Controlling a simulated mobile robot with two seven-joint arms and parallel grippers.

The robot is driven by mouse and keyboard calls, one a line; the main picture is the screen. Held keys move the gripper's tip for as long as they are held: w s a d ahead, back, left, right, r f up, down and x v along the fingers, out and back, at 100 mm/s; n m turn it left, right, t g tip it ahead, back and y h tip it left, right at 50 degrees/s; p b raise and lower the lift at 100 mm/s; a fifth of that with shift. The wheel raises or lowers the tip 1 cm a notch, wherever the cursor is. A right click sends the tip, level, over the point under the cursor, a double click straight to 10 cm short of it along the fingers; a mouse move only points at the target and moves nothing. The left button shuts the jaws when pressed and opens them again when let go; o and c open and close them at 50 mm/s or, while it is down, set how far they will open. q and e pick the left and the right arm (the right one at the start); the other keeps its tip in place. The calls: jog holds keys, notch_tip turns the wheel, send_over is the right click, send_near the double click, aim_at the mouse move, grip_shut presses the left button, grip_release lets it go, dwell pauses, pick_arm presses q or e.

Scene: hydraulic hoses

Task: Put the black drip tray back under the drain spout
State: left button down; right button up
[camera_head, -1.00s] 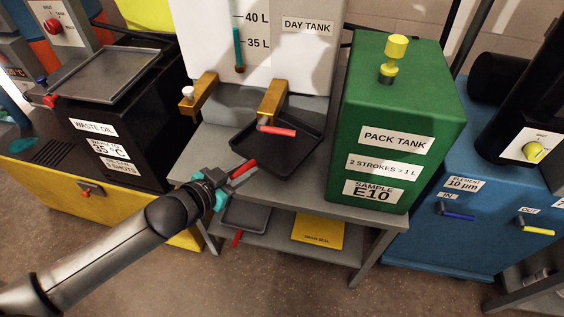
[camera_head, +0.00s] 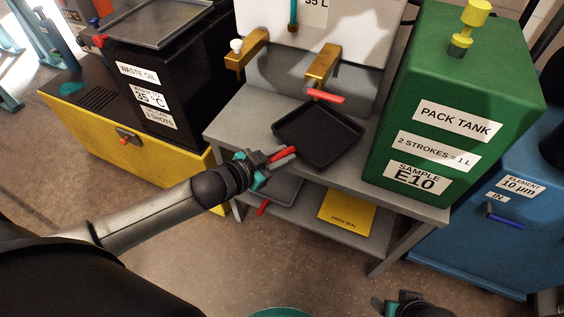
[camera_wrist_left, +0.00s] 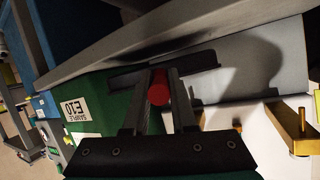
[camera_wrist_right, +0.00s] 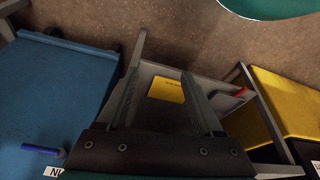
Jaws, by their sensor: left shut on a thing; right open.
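The black drip tray (camera_head: 318,137) lies roughly level at the grey bench top, below the brass drain spout (camera_head: 320,66) with the red lever (camera_head: 326,96). Its red handle (camera_head: 284,154) points toward my left arm. My left gripper (camera_head: 278,157) is shut on that handle; the left wrist view shows the round red handle end (camera_wrist_left: 159,95) between the fingers and the dark tray edge (camera_wrist_left: 195,62) beyond. I cannot tell whether the tray fully rests on the bench. My right gripper (camera_wrist_right: 162,88) is open and empty, well in front of the bench.
A second brass spout (camera_head: 246,50) with a white knob is at left. The green pack tank (camera_head: 445,95) stands right of the tray. The lower shelf holds a grey tray (camera_head: 284,190) with a red handle and a yellow sheet (camera_head: 346,212). A black waste oil box (camera_head: 165,90) stands left.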

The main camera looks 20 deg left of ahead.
pick_arm(q)
jog(key=shift+f+b, duration=0.4)
jog(key=shift+f, duration=0.8)
pick_arm(e)
jog(key=shift+w+r+t, duration=0.2)
jog(key=shift+r+t, duration=0.1)
jog(key=shift+r, duration=1.25)
pick_arm(q)
jog(key=c, duration=0.7)
grip_release()
jog(key=shift+f, duration=0.1)
